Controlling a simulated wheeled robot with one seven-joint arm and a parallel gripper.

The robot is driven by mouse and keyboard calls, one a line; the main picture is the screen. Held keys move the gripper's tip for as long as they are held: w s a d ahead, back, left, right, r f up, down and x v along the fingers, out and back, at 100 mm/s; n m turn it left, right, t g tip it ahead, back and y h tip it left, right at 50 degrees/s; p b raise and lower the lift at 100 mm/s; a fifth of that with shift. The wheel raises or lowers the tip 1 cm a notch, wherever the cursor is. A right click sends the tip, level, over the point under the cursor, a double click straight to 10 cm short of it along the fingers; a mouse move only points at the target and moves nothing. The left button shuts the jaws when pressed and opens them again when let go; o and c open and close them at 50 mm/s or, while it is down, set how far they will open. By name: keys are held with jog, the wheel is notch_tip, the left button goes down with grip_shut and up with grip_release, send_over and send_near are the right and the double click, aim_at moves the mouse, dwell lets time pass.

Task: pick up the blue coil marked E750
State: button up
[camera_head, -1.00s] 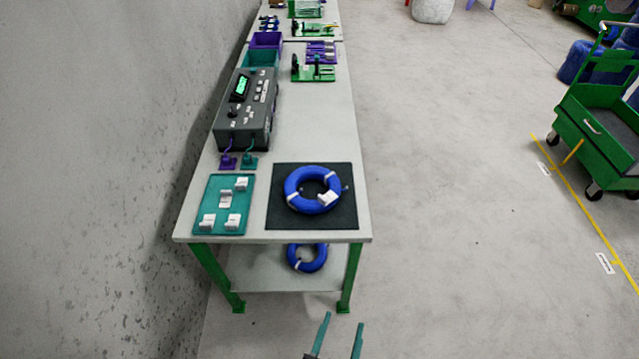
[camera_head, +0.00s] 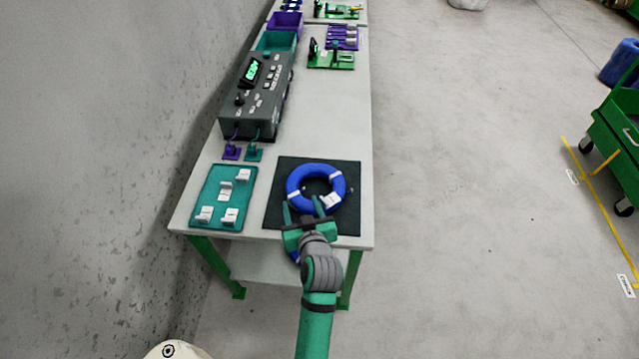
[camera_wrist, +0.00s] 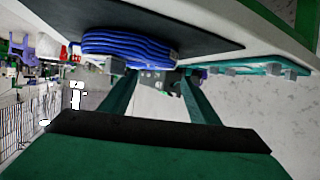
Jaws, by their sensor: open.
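A blue coil (camera_head: 294,181) with white bands and a white tag lies on a black mat (camera_head: 349,218) on the table's near end. The lettering on its tag is too small to read. My gripper (camera_head: 303,206) is open at the near edge of this coil, its fingers pointing at it. In the wrist view the coil (camera_wrist: 125,45) shows beyond the fingertips of my gripper (camera_wrist: 157,77), with nothing held between them. A second blue coil (camera_head: 294,257) on the lower shelf is mostly hidden behind my gripper.
A teal board (camera_head: 238,212) with white blocks lies left of the mat. A dark grey control box (camera_head: 254,98) stands farther back on the table (camera_head: 312,120). A concrete wall runs along the left. Open floor lies to the right, with a green cart beyond.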

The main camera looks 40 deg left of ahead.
aim_at(296, 189)
jog(key=x, duration=1)
jog(key=shift+c, duration=0.2)
jog(key=c, duration=1.1)
jog(key=shift+r, duration=0.1)
jog(key=shift+c, duration=0.9)
jog(key=shift+r, duration=0.1)
